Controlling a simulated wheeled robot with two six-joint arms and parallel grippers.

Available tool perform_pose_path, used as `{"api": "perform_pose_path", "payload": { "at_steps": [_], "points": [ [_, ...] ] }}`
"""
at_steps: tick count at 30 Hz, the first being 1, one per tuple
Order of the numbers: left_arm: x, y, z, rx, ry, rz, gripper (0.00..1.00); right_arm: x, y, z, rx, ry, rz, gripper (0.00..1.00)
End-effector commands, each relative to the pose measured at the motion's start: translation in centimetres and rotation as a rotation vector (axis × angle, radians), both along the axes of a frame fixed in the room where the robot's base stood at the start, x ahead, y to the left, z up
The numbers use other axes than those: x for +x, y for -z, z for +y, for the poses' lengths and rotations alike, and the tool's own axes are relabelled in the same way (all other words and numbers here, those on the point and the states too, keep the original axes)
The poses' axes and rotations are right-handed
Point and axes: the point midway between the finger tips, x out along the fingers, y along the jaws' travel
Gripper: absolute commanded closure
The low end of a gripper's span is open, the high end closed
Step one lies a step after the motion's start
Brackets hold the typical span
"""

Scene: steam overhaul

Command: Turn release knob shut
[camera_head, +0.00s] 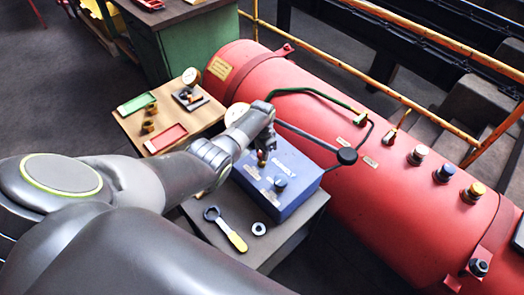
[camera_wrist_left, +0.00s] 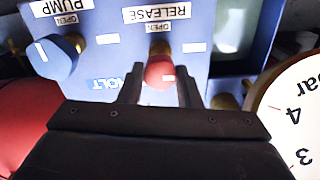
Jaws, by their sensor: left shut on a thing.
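The blue pump box (camera_head: 303,173) stands on a dark stand beside the red boiler. In the left wrist view the panel (camera_wrist_left: 107,60) is upside down, with labels RELEASE, PUMP and OPEN. The red release knob (camera_wrist_left: 160,72) sits under the RELEASE label. My left gripper (camera_wrist_left: 161,92) is shut on this knob, one dark finger on each side. In the head view my left gripper (camera_head: 263,150) reaches the box's top from the left, largely hiding the knob. A blue pump knob (camera_wrist_left: 58,57) is beside it and also shows in the head view (camera_head: 281,183). My right gripper is not seen.
A black-ended lever (camera_head: 346,156) extends over the box's right side. A gauge (camera_wrist_left: 297,112) is close to the wrist. A wrench (camera_head: 226,229) and a washer (camera_head: 259,229) lie on the stand. The red boiler (camera_head: 330,120) with fittings blocks the right.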

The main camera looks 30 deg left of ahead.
Motion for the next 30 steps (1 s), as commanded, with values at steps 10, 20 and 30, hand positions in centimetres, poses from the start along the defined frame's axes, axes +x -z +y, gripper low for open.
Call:
{"api": "perform_pose_path", "payload": {
  "at_steps": [10,20,30],
  "points": [
    [0.1,-0.1,0.0,0.001,0.003,-0.003,0.64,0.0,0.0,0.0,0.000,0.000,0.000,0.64],
    [0.0,0.0,0.0,0.001,0.001,0.000,0.48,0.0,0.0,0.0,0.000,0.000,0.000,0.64],
    [0.1,-2.3,0.0,0.000,0.000,-0.004,0.48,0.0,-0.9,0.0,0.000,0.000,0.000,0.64]
  ]
}}
